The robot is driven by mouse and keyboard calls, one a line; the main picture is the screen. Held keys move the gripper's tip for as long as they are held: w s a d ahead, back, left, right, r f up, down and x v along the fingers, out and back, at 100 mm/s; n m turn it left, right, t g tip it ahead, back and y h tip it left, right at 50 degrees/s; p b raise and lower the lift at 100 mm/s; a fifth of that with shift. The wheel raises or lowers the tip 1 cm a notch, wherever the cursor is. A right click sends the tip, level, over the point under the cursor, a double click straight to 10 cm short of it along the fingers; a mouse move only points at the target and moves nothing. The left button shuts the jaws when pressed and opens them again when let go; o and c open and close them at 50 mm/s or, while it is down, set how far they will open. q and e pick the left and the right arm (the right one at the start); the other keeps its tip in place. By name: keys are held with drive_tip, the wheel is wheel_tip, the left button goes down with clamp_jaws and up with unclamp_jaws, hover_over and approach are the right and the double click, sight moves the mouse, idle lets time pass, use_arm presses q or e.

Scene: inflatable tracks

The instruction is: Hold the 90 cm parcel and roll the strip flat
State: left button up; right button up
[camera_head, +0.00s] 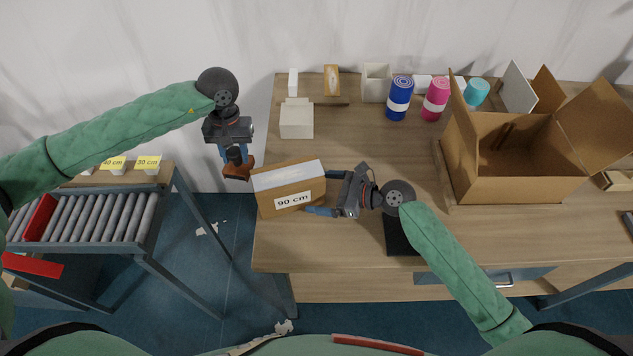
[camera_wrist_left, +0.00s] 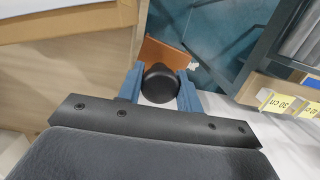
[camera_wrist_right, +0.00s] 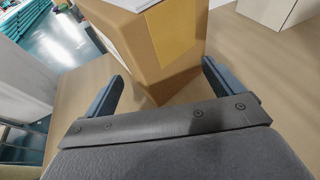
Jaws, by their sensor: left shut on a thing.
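The parcel (camera_head: 268,199), a brown box with a white label reading 90 cm, stands near the table's left front edge. Its top is pale. In the right wrist view, a yellow-tan strip (camera_wrist_right: 172,32) runs down one face of the parcel (camera_wrist_right: 128,45). I cannot tell whether it lies flat. My right gripper (camera_head: 327,192) is open at the parcel's right end, one finger on either side of a corner; contact is unclear. My left gripper (camera_head: 235,155) is shut on a black-handled tool (camera_wrist_left: 160,84) with an orange-brown end, beyond the table's left edge.
A large open carton (camera_head: 520,170) stands on the right of the table (camera_head: 380,140). Blue (camera_head: 399,98) and pink (camera_head: 435,99) rolls stand at the back. A pale block (camera_head: 297,120) sits behind the parcel. A roller conveyor (camera_head: 90,217) stands left, with a floor gap between.

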drive_tip(key=shift+w+a+f, duration=0.15)
drive_tip(key=shift+a, duration=0.15)
clamp_jaws()
idle(0.7)
drive_tip(key=shift+c, duration=2.1)
unclamp_jaws()
